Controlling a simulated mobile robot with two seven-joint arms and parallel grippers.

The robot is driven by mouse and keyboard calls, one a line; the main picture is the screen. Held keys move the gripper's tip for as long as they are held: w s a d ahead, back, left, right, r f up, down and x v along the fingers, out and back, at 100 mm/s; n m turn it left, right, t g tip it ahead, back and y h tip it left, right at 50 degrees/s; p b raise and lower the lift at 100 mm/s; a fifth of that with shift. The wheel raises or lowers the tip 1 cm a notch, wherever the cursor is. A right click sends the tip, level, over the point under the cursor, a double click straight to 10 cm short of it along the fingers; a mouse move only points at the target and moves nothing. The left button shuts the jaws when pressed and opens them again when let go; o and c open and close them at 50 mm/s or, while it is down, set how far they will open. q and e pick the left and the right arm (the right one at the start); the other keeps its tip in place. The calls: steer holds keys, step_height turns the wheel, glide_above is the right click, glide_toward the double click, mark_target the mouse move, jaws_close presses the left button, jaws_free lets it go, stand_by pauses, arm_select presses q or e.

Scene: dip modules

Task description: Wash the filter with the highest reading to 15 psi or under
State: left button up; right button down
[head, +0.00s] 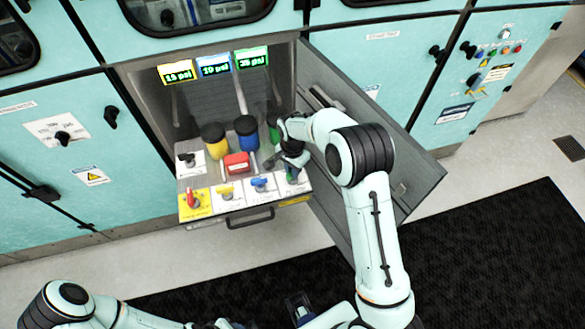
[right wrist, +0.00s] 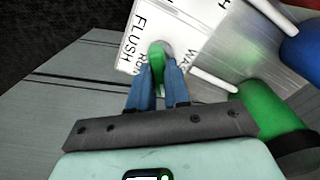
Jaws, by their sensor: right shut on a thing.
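Three filter readouts hang at the top of the open bay: yellow (head: 178,72), seemingly 19 psi, blue (head: 214,66), seemingly 20 psi, and green (head: 251,59), seemingly 35 psi, the highest. Below stand a yellow filter (head: 215,140), a blue filter (head: 246,133) and a green filter (head: 273,128), partly hidden by my right arm. My right gripper (head: 291,172) is at the green valve on the panel's right end. In the right wrist view its fingers are shut on the green handle (right wrist: 156,52), over a plate marked FLUSH, RUN and WASH. What seems my left gripper (head: 300,308) shows partly at the bottom edge.
A red block (head: 237,164) sits mid-panel. A red handle (head: 191,198), a yellow handle (head: 225,190) and a blue handle (head: 260,184) stand along the front. The open grey door (head: 345,95) is close beside my right arm. Floor with a black mat (head: 480,250) lies in front.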

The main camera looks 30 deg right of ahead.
steer(key=n, duration=0.5)
steer(key=shift+n, duration=0.3)
steer(key=n, duration=0.4)
steer(key=shift+n, duration=0.4)
steer(key=c, duration=1.1)
jaws_free()
step_height(320, 180, up, 14)
steer(key=shift+f+p, duration=0.25)
steer(key=shift+p, duration=0.1)
